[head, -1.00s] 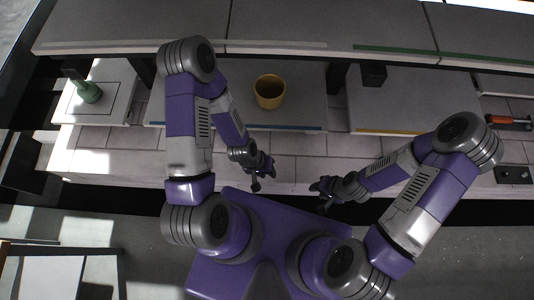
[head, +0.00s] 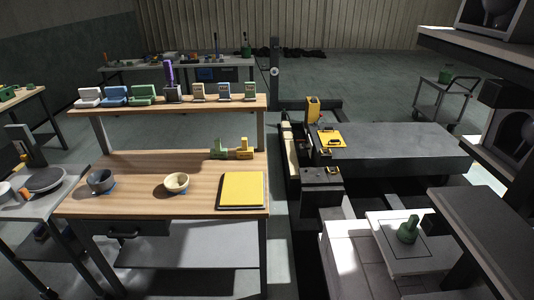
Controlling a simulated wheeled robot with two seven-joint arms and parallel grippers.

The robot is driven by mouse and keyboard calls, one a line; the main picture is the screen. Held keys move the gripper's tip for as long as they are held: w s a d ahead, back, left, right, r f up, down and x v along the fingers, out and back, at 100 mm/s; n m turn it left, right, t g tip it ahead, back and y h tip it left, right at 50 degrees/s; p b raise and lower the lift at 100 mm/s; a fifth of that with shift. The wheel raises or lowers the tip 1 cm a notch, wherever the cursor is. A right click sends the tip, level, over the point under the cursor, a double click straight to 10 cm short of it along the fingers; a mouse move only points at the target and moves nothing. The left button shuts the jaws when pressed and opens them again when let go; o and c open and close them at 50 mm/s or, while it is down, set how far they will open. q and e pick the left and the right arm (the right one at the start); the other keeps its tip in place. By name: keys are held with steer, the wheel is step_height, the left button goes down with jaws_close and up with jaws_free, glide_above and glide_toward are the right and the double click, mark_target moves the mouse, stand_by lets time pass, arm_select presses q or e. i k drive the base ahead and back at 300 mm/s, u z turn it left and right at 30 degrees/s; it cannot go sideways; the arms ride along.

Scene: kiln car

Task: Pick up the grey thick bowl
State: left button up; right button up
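A grey bowl (head: 101,181) sits on a small blue mat near the left front of the wooden workbench (head: 140,203). A cream bowl (head: 177,183) stands to its right on the same bench, also over a blue patch. The grey bowl looks thick-walled, but it is small in the view. Neither of my grippers shows in the head view now.
A yellow pad (head: 243,189) lies at the bench's right front. A shelf (head: 160,104) with several small devices stands along the back. A grey side table (head: 42,190) with dishes adjoins on the left. The kiln car (head: 380,248) with a green object (head: 409,229) is at right.

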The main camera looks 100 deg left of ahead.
mark_target(102, 183)
steer(key=k, duration=0.4)
steer(key=u, duration=3.55)
steer(key=k, duration=0.6)
steer(key=u, duration=1.6)
steer(key=i, duration=0.8)
steer(key=u, duration=0.65)
steer(key=i, duration=1.7)
steer(key=z, duration=1.3)
steer(key=i, duration=0.65)
steer(key=z, duration=0.5)
